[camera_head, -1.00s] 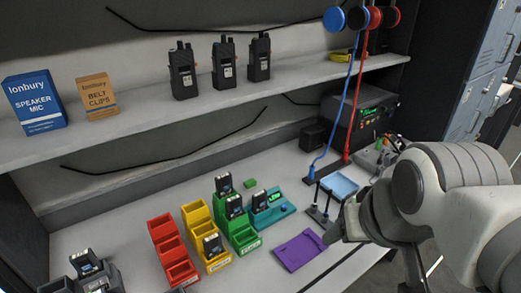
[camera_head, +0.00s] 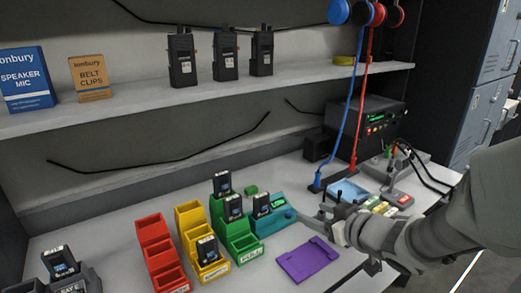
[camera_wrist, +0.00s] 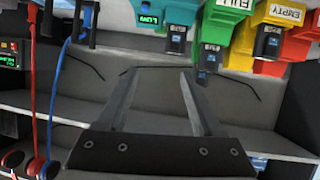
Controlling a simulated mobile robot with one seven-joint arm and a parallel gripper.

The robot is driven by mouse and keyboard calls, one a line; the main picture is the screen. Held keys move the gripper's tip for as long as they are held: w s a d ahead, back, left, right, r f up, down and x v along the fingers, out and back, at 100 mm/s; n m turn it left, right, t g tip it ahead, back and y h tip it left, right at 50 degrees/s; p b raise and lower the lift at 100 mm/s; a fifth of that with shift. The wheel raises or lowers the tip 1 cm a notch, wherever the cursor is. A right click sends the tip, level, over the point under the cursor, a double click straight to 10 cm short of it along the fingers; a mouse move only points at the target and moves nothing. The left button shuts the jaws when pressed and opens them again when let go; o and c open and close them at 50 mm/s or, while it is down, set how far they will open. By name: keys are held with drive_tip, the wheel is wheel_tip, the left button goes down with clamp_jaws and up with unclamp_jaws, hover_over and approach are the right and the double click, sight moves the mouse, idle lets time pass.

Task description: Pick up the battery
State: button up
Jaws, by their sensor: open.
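Several black batteries with blue labels are in view. One (camera_head: 262,205) stands in the teal tester (camera_head: 280,222). Two stand in the green bin (camera_head: 243,250), one in its back compartment (camera_head: 222,184) and one further forward (camera_head: 234,208). One (camera_head: 207,250) is in the front of the yellow bin (camera_head: 214,272), and one (camera_head: 59,262) stands in a dark holder at left. My gripper (camera_head: 328,214) is open and empty, right of the tester. In the inverted wrist view its fingers (camera_wrist: 158,72) point towards the tester battery (camera_wrist: 176,38) and green bin (camera_wrist: 214,28), apart from both.
A purple tray (camera_head: 307,260) lies in front of the tester. A red bin (camera_head: 160,252) stands left of the yellow one. A blue tray (camera_head: 347,191), cables and a power supply (camera_head: 372,122) are at right. The shelf (camera_head: 210,95) with radios overhangs the bench.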

drive_tip(key=a+f+y, duration=0.1)
drive_tip(key=a+f, duration=0.1)
approach(265, 207)
drive_tip(key=w+a, duration=0.1)
drive_tip(key=w, duration=0.1)
drive_tip(key=shift+n+g+y, duration=0.3)
drive_tip(key=shift+f+b+x, duration=0.2)
drive_tip(key=shift+x, duration=1.25)
drive_tip(key=shift+f+b+x, duration=0.2)
drive_tip(key=shift+x, duration=1.2)
drive_tip(key=shift+d, duration=0.2)
clamp_jaws()
drive_tip(key=shift+r, duration=0.1)
